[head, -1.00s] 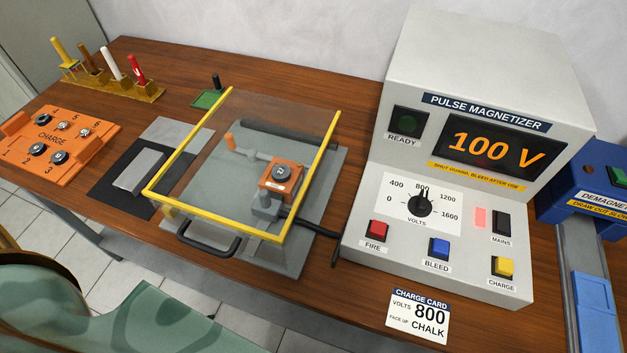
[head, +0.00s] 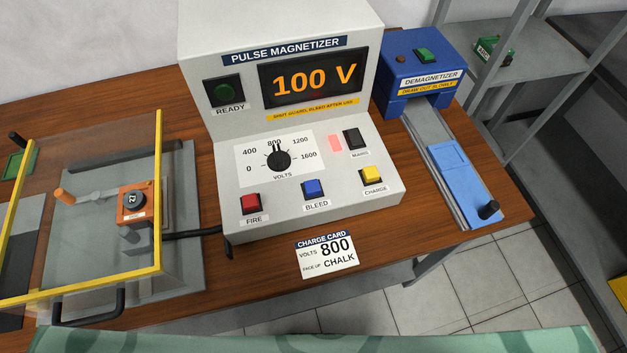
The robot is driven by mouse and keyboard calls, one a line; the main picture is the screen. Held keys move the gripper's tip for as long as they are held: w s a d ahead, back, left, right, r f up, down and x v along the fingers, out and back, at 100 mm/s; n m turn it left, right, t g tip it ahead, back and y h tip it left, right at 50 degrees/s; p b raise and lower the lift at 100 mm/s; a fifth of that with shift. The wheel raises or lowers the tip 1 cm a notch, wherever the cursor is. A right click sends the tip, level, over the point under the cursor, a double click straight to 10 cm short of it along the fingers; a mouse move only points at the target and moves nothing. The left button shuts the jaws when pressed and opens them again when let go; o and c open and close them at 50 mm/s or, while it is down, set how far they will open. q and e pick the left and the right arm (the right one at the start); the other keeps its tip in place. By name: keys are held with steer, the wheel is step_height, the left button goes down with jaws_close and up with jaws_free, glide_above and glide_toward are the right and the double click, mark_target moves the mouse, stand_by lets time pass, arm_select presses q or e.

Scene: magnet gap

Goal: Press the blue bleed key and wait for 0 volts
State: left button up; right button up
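The blue bleed key (head: 314,188) sits on the sloped front panel of the pulse magnetizer (head: 222,190), above the BLEED label. Nothing touches it. The display (head: 314,80) reads 100 V in orange. The red fire key (head: 250,203) is to its left and the yellow charge key (head: 371,174) to its right. The volts knob (head: 278,160) points near 800. The ready lamp (head: 224,93) is dark green and looks unlit. Neither of my grippers shows in the head view.
A yellow-edged clear guard (head: 160,215) covers the fixture holding an orange block (head: 131,204) at left. A charge card (head: 327,255) reads 800, chalk. A blue demagnetizer (head: 420,65) with a blue slide (head: 465,185) stands at right. Grey shelves (head: 520,65) stand beyond.

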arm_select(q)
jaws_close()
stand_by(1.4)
